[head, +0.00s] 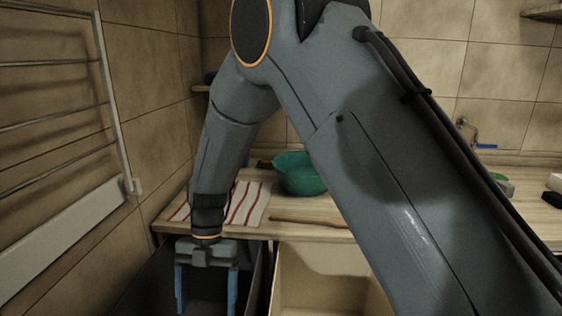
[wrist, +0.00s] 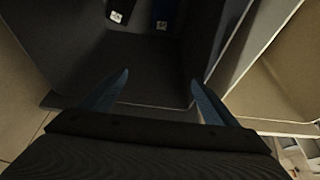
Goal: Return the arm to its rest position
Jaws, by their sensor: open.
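My gripper (head: 206,290) points down over the dark bin (head: 256,280) at the lower left of the head view. Its two blue fingers are spread apart with nothing between them. In the wrist view my gripper (wrist: 160,85) is open above the dark bin (wrist: 70,70). A dark blue item (wrist: 164,14) and a small black-and-white item (wrist: 120,12) lie inside the bin, cut off by the top edge. My arm arches from the upper middle down to the gripper and hides much of the counter.
A wooden counter (head: 300,232) runs behind the bins, with a striped cloth (head: 245,203), a green basin (head: 298,174) and a brown stick (head: 308,221). A cream bin (head: 325,285) stands right of the dark one. A towel rail (head: 112,90) is on the left wall.

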